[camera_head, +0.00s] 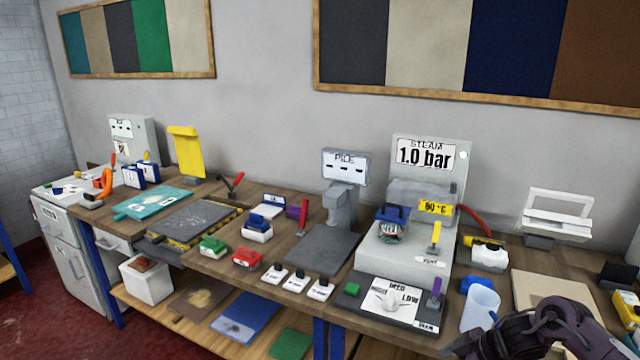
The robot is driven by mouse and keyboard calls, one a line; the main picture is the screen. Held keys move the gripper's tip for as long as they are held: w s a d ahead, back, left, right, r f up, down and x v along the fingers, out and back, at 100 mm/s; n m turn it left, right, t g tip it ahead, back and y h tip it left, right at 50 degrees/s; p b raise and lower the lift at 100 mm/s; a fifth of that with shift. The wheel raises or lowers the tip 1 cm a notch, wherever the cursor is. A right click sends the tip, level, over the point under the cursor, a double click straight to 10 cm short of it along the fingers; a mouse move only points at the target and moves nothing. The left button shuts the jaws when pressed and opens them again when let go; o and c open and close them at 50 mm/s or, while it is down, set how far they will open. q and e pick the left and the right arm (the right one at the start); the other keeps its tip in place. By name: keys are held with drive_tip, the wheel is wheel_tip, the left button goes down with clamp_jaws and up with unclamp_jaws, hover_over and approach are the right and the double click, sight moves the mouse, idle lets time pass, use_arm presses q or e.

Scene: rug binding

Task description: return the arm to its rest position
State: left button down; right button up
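Part of my dark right arm and gripper (500,338) shows at the bottom right corner, in front of the bench's near edge. Its fingers are not clear enough to tell open from shut, and I cannot see anything held in it. My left arm and gripper are out of view.
A wooden bench (268,193) runs across the view, crowded with tools. A steam unit (430,160) reads 1.0 bar. A lower shelf (185,322) holds a white bin (147,285).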

drive_tip(key=a+f+m+t, duration=0.2)
drive_tip(key=a+f+m, duration=0.1)
drive_tip(key=f, duration=1.1)
drive_tip(key=s+f+m+h, duration=0.1)
drive_tip(key=s+f+m, duration=0.1)
drive_tip(key=s+f, duration=0.45)
drive_tip(key=s+f+m+h, duration=0.1)
drive_tip(key=s+f, duration=0.2)
drive_tip(key=f, duration=0.7)
drive_tip(key=s+f+m+g+h, duration=0.1)
drive_tip(key=s+f, duration=0.5)
drive_tip(key=s, duration=0.6)
drive_tip(key=s+f+m+g+h, duration=0.1)
drive_tip(key=s+f, duration=0.4)
drive_tip(key=s, duration=0.7)
drive_tip(key=s+f+m+g+h, duration=0.2)
drive_tip(key=s+f, duration=0.4)
drive_tip(key=s, duration=0.6)
drive_tip(key=shift+s+a+f+g, duration=0.25)
drive_tip(key=shift+s+f+g, duration=0.05)
drive_tip(key=shift+s, duration=0.05)
